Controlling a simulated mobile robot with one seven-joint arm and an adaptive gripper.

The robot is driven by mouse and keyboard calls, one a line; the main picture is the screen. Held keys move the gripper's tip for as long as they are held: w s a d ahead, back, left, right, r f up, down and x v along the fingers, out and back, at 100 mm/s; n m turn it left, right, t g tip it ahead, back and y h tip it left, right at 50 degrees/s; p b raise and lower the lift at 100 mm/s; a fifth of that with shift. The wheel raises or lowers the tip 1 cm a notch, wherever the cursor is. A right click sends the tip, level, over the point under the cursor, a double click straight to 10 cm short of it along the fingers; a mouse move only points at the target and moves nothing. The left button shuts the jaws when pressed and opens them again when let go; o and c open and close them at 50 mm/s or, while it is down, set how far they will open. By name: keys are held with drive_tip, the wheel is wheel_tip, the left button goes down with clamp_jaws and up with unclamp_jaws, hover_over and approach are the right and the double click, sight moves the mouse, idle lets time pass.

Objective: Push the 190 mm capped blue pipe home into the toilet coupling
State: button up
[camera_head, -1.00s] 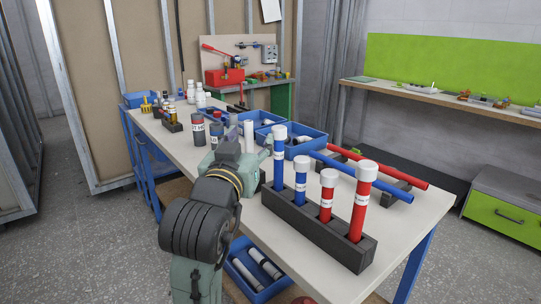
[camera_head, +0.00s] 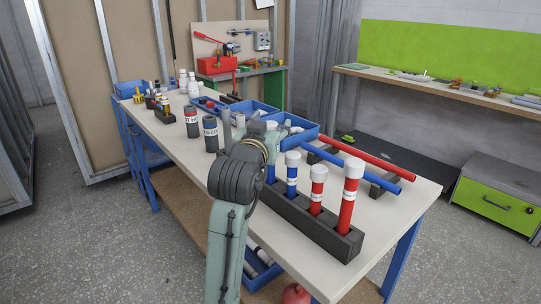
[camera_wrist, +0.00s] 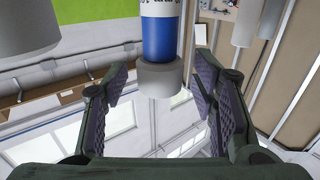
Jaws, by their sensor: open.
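A dark rack (camera_head: 310,225) on the workbench holds two blue and two red pipes upright, each with a whitish cap. The leftmost, taller blue pipe (camera_head: 271,172) is partly hidden by my arm; the shorter blue pipe (camera_head: 292,178) stands beside it. I cannot read which is 190 mm. My gripper (camera_wrist: 158,78) is open. In the wrist view a blue pipe (camera_wrist: 160,42) with a grey-white cap (camera_wrist: 160,80) shows between the spread fingers, with gaps on both sides. In the head view my gripper is mostly hidden behind my wrist, near the leftmost blue pipe's top. I see no toilet coupling.
A red pipe (camera_head: 372,155) and a blue pipe (camera_head: 360,168) lie on supports behind the rack. Dark bottles (camera_head: 210,134) and blue bins (camera_head: 298,128) stand further back. A whitish cap (camera_wrist: 25,28) is close at the wrist view's upper left.

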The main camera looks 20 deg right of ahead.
drive_tip(key=shift+c, duration=0.5)
clamp_jaws()
idle(0.3)
